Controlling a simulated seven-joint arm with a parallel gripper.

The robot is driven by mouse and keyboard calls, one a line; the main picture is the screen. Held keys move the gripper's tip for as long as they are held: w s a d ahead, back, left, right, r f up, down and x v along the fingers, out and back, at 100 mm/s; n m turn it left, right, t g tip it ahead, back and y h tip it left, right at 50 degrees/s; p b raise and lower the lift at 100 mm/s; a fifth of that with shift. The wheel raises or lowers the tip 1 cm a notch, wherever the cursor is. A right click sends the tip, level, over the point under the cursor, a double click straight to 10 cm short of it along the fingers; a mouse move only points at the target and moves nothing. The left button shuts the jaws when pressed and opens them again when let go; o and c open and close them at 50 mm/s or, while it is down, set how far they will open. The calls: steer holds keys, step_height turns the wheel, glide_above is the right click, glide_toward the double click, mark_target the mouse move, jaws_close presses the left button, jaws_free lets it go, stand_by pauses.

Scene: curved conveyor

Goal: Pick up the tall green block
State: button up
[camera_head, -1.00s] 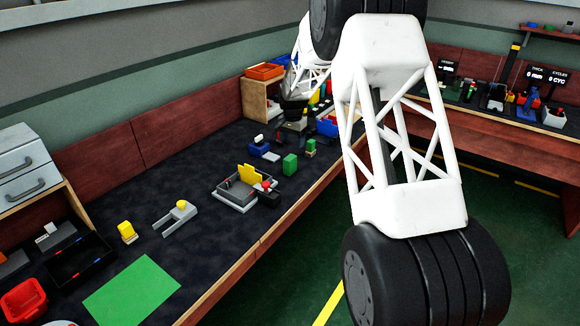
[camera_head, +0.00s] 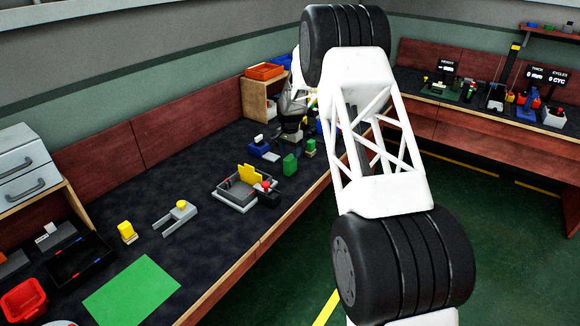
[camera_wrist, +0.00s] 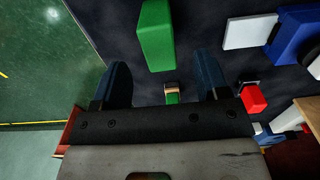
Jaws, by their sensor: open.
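The tall green block (camera_head: 290,164) stands upright on the dark bench near its front edge. In the wrist view the tall green block (camera_wrist: 156,35) lies ahead of my gripper (camera_wrist: 160,72), just past the fingertips. My gripper is open, with its two dark blue fingers apart and nothing held between them. In the head view my gripper (camera_head: 292,136) is behind the tall green block, close above the bench; its fingertips are hard to make out there.
A small green block with a tan top (camera_head: 310,147) stands beside the tall one and also shows between my fingers in the wrist view (camera_wrist: 171,94). A blue device (camera_head: 258,149) lies to the left. A grey tray with a yellow part (camera_head: 238,203) is nearer the camera.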

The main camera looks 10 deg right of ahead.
mark_target(290, 164)
steer(key=shift+f, duration=1.1)
steer(key=shift+f, duration=0.1)
steer(key=shift+f, duration=2.5)
steer(key=shift+c, duration=0.3)
steer(key=c, duration=1)
